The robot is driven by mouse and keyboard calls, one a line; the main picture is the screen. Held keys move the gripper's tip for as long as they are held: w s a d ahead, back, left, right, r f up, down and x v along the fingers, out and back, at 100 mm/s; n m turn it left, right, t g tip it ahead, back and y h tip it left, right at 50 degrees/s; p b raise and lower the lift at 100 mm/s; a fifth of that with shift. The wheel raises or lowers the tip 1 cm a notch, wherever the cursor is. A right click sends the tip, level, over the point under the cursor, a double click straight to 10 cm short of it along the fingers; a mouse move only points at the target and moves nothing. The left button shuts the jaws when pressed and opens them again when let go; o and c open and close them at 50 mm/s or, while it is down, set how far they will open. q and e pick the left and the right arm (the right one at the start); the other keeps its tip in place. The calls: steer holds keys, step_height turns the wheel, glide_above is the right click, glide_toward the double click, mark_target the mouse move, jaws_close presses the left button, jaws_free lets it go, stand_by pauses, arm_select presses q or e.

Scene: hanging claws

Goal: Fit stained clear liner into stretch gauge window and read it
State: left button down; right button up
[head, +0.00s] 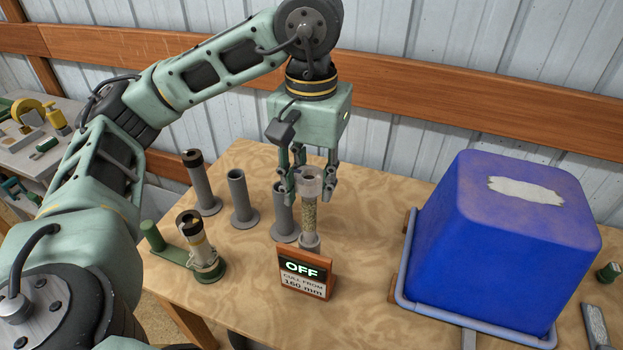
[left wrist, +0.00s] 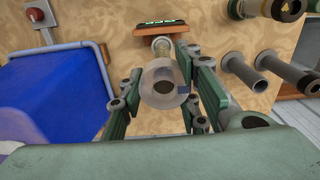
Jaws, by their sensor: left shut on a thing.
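My left gripper (head: 311,187) points down and is shut on the clear liner (head: 310,213). The liner has a wide translucent head between the fingers and a brownish, speckled barrel below. It stands upright over a short grey fitting (head: 309,243); I cannot tell whether its lower end is seated there. The gauge sign (head: 305,273) stands just in front and reads OFF, CULL FROM 160 mm. The left wrist view looks down on the liner's round head (left wrist: 163,84), with the sign (left wrist: 160,25) beyond it. My right gripper is not in view.
Several grey shells stand left of the gripper, one (head: 241,198) close by. A green fixture (head: 176,254) holds a dark-topped cup at the front left. A big blue tub (head: 500,250) on a pale blue frame fills the right side.

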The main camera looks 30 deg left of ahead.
mark_target(311, 245)
arm_select(q)
steer(key=shift+r+p, duration=1.2)
steer(key=shift+r, duration=0.25)
steer(key=shift+f, duration=0.15)
stand_by(0.3)
steer(key=shift+f+b, duration=6.8)
steer(key=shift+f, duration=0.6)
steer(key=c, duration=1.2)
jaws_free()
steer(key=shift+r, duration=0.1)
